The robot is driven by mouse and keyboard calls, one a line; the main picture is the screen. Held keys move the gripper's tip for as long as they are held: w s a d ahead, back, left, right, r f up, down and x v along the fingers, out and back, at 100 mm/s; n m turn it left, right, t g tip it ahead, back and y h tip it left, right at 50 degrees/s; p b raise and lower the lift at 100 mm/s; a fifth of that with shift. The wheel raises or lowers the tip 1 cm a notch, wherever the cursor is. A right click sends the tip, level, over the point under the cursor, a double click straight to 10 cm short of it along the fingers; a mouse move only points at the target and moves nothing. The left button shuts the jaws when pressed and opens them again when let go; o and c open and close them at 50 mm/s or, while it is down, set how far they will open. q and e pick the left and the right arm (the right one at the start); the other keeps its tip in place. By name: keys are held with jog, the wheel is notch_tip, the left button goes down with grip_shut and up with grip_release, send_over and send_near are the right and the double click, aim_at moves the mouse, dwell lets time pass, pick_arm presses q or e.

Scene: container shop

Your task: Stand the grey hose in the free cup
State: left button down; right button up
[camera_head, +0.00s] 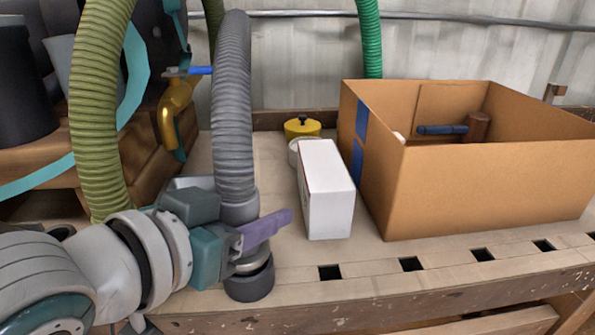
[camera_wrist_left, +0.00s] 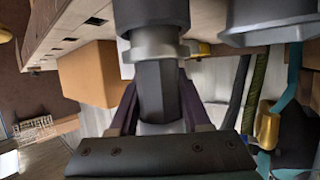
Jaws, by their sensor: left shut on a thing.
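The grey ribbed hose (camera_head: 233,110) arches up at the left of the bench in the head view, its lower end hanging nearly upright with a dark cuff (camera_head: 250,283). My left gripper (camera_head: 245,238) is shut on the smooth grey end piece above this cuff. In the left wrist view, the purple fingers lie on both sides of the end piece (camera_wrist_left: 160,90), with the dark cuff beyond. A wide grey rim, perhaps a cup (camera_wrist_left: 270,22), shows at the upper right there. I cannot tell whether it is free, or whether the cuff touches the bench. My right gripper is out of view.
A white box (camera_head: 327,190) stands right of the hose, before a yellow-lidded pot (camera_head: 302,127). An open cardboard box (camera_head: 490,190) holds a hammer (camera_head: 465,128). An olive hose (camera_head: 97,110) and a brass valve (camera_head: 175,110) are at left. The bench (camera_head: 285,255) has slots along its front.

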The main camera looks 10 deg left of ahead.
pick_arm(q)
jog(key=shift+f, duration=0.1)
dwell(0.3)
jog(key=shift+f, duration=0.35)
jog(key=shift+f, duration=0.1)
jog(key=shift+c, duration=1.4)
grip_release()
jog(key=p+v, duration=0.2)
jog(key=v, duration=0.8)
